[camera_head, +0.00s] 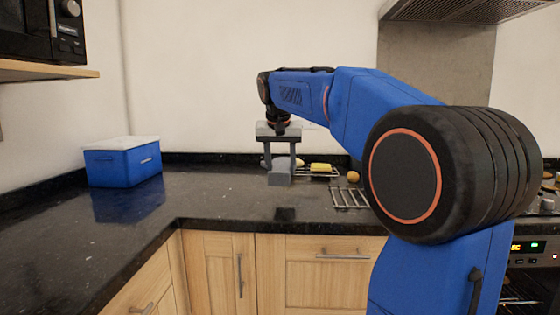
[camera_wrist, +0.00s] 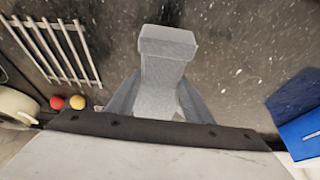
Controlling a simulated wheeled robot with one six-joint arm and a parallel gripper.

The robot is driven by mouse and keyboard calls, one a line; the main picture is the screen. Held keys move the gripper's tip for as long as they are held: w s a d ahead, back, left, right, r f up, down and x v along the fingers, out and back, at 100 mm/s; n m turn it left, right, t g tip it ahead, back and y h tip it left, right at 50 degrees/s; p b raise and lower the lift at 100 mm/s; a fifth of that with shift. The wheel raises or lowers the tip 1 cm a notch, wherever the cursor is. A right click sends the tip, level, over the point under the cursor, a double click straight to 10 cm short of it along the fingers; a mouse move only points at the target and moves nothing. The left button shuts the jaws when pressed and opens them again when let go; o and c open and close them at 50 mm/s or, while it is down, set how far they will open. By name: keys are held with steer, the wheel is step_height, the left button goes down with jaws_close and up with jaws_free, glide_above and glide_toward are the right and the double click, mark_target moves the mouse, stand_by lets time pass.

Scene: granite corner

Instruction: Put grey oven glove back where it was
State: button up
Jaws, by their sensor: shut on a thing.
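The grey oven glove (camera_head: 280,180) is between the two fingers of my gripper (camera_head: 280,168), in the middle of the head view. My gripper is shut on it and points down over the dark counter (camera_head: 230,205). A dark reflection shows on the counter below, apart from the glove, so it looks held a little above the surface. In the wrist view the glove (camera_wrist: 165,75) is a pale grey block with a wider end, between the fingers of my gripper (camera_wrist: 158,97).
A blue box with a white lid (camera_head: 125,162) stands on the left counter. A metal rack (camera_head: 349,197) lies right of the glove. The counter between box and glove is clear.

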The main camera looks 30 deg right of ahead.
steer(key=shift+f, duration=3.8)
steer(key=o, duration=2.2)
steer(key=shift+c, duration=0.2)
steer(key=shift+r, duration=0.1)
steer(key=shift+r, duration=4.4)
